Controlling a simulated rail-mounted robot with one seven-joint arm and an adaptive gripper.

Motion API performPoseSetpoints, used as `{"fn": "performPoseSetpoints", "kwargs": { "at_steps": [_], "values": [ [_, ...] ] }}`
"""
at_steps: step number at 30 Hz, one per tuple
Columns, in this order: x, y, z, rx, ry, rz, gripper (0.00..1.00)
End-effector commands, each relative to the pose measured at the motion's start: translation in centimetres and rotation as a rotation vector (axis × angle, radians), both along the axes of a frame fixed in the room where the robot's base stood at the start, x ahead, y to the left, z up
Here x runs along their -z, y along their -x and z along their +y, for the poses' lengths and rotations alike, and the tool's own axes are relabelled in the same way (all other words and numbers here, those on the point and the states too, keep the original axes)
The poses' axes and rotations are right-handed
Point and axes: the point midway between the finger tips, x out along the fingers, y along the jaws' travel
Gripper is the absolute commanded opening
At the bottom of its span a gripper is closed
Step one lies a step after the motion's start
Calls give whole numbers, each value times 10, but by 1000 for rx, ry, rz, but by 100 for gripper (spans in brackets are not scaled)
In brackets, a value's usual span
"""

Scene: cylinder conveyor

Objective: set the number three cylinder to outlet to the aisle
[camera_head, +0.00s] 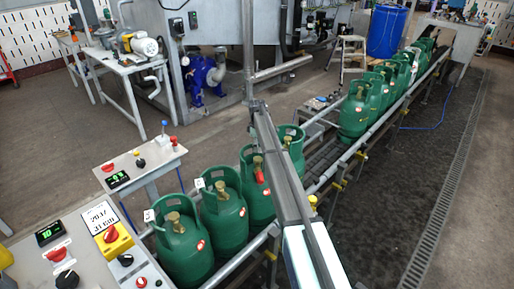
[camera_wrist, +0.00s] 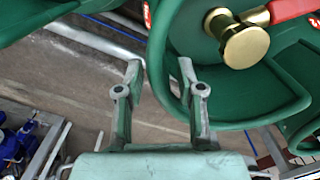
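Several green cylinders stand in a row on the conveyor in the head view. The third from the near end (camera_head: 257,205) has a brass valve with a red handle (camera_head: 260,177). The two nearer cylinders (camera_head: 226,222) (camera_head: 185,250) show brass valves and no red handle. In the wrist view, my gripper (camera_wrist: 160,65) is open, its two fingers apart. A green collar rim (camera_wrist: 156,75) passes between the fingers in the picture; contact cannot be told. A brass valve knob (camera_wrist: 240,46) with a red handle (camera_wrist: 290,9) sits inside that collar. My arm hides part of the row in the head view.
The conveyor rail (camera_head: 375,132) runs to the back right, with more green cylinders (camera_head: 357,112) beyond a gap. Control panels (camera_head: 85,245) stand at the front left. A blue barrel (camera_head: 387,30) stands behind. The floor right of the conveyor is clear.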

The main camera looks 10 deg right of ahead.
Motion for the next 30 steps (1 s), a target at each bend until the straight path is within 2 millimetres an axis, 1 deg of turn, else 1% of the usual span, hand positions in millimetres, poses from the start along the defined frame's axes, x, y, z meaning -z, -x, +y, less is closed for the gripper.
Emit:
{"fn": "performPoseSetpoints", "kwargs": {
  "at_steps": [3,6,15,16,17,18,19,26,30],
  "values": [
    [11,0,0,0,1,1,38],
    [15,0,0,0,0,1,38],
    [17,0,0,0,0,0,38],
    [18,0,0,0,0,0,30],
    [18,0,0,0,0,0,20],
    [17,0,0,0,0,0,6],
    [17,0,0,0,0,0,0],
    [17,0,1,0,0,0,0],
    [18,0,7,-13,-1,0,0]
  ]
}}
